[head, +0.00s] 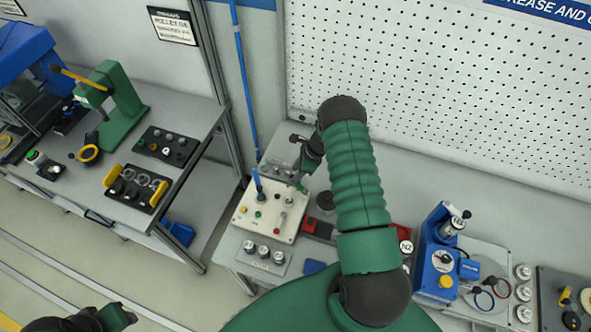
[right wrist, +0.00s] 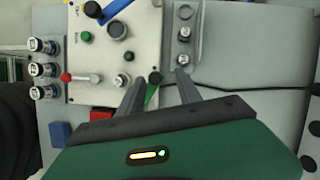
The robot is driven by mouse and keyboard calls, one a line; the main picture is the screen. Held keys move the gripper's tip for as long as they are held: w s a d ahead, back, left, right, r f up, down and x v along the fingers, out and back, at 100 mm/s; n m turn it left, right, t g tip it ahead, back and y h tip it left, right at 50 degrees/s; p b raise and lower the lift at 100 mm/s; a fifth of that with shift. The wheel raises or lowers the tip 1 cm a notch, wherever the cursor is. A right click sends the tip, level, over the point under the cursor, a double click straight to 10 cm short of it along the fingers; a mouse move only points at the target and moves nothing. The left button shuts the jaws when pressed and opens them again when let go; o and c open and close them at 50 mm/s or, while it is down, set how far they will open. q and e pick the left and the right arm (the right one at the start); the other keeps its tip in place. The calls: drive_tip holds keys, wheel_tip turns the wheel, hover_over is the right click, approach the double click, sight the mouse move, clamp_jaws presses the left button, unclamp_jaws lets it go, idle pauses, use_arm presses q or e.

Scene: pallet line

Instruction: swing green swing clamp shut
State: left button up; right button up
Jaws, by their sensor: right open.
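The green swing clamp's handle (right wrist: 152,96), with a black knob at its end, shows in the right wrist view at the lower right edge of a cream panel (right wrist: 120,60). My right gripper (right wrist: 159,77) is open, and the handle appears between its two grey fingers, nearer the left one. I cannot tell whether they touch. In the head view my right gripper (head: 297,179) is over the right side of the cream panel (head: 246,216); the clamp is too small to make out there. My left gripper (head: 118,317) shows only partly at the bottom left.
The panel carries a blue lever (head: 257,183), a red-knobbed lever (right wrist: 80,77) and a green button (right wrist: 86,36). Several silver knobs (head: 263,252) stand in front. A blue fixture (head: 437,255) stands to the right, a pegboard wall (head: 450,90) behind.

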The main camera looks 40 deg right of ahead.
drive_tip(key=shift+s+a+f, duration=0.15)
drive_tip(key=shift+s+a, duration=0.05)
drive_tip(key=shift+a, duration=0.15)
drive_tip(key=shift+w+a, duration=0.15)
drive_tip(key=shift+w, duration=0.05)
drive_tip(key=c, duration=0.7)
clamp_jaws()
drive_tip(key=shift+s+d, duration=0.1)
drive_tip(key=shift+d, duration=0.1)
